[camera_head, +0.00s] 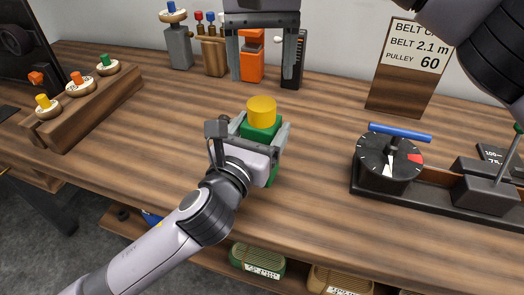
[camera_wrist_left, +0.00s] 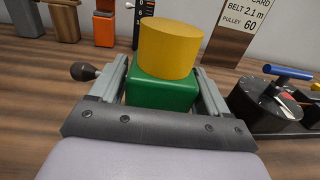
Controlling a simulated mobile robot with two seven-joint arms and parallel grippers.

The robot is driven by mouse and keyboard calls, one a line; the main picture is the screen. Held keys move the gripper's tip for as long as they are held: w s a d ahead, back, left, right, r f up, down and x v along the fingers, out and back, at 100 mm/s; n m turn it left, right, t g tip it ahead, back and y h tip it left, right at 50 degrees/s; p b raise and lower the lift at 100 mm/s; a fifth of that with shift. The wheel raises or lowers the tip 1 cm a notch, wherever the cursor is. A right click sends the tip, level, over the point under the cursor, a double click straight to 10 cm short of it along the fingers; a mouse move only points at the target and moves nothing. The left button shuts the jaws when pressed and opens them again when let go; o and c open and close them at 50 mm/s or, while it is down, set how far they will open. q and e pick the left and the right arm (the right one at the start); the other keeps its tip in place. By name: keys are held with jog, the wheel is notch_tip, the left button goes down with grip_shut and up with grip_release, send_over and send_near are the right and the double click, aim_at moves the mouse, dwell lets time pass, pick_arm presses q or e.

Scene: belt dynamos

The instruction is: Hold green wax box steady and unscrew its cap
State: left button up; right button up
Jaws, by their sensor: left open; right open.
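The green wax box (camera_head: 262,130) stands upright on the wooden bench with a round yellow cap (camera_head: 261,110) on its top. In the left wrist view the box (camera_wrist_left: 162,93) and cap (camera_wrist_left: 167,48) show close up. My left gripper (camera_head: 259,127) is open, with one finger on each side of the box; I cannot tell whether they touch it. My right gripper (camera_head: 263,78) is open and empty, pointing down above and behind the cap, in front of an orange object (camera_head: 250,66). The box's lower part is partly hidden by my left gripper.
A wooden rack (camera_head: 85,103) with coloured knobs stands at left. At right are a black dial (camera_head: 375,160) with a blue bar (camera_head: 400,132) and a belt sign (camera_head: 405,65). Holders line the back. The bench around the box is clear.

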aim_at(261, 103)
pick_arm(q)
jog(key=shift+x, duration=1.1)
grip_shut()
pick_arm(e)
jog(key=m, duration=0.4)
jog(key=shift+f, duration=0.1)
jog(key=shift+m, duration=0.3)
jog(key=shift+f, duration=3.9)
